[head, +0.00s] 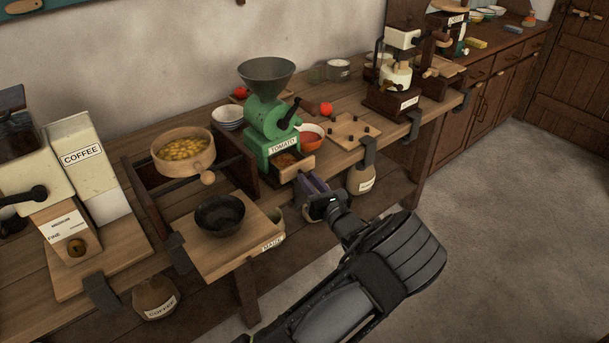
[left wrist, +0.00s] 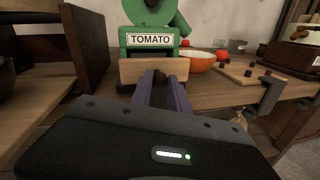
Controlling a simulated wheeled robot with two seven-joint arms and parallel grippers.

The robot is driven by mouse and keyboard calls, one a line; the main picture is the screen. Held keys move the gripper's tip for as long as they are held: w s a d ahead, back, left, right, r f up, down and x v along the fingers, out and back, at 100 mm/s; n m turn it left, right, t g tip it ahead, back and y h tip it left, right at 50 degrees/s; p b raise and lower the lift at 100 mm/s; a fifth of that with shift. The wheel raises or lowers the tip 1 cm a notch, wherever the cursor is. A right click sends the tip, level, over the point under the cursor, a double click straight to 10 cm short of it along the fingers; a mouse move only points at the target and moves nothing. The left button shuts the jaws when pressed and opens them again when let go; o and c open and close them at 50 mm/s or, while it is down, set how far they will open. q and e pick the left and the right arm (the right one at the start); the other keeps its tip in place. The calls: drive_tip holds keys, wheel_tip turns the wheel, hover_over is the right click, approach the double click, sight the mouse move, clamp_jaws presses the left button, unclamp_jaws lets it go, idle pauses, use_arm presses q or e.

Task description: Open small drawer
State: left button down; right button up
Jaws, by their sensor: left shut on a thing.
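The green mill labelled TOMATO (head: 268,122) stands on the wooden bench; it also shows in the left wrist view (left wrist: 150,37). Its small drawer (head: 298,167) is under the label and stands partly out, with some of its orange-brown inside showing from above. In the left wrist view the plain wooden drawer front (left wrist: 132,70) faces me, with a small dark knob (left wrist: 160,77) at its middle. My left gripper (head: 308,184) is in front of the drawer, its purple fingers (left wrist: 161,84) shut on the knob. The fingers partly hide the knob. My right gripper is not in view.
An orange bowl (head: 312,136) and a small board (head: 352,131) with dark pegs are right of the mill. A wooden sieve (head: 184,152) and a dark bowl (head: 220,214) are left. The floor in front is clear.

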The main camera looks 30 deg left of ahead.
use_arm(q)
drive_tip(key=c, duration=1.3)
unclamp_jaws()
drive_tip(key=shift+o, duration=0.2)
drive_tip(key=v, duration=0.7)
drive_tip(key=shift+s+d+b, duration=0.15)
drive_tip(key=shift+d+b, duration=0.2)
drive_tip(key=shift+b, duration=0.1)
drive_tip(key=shift+f, duration=0.1)
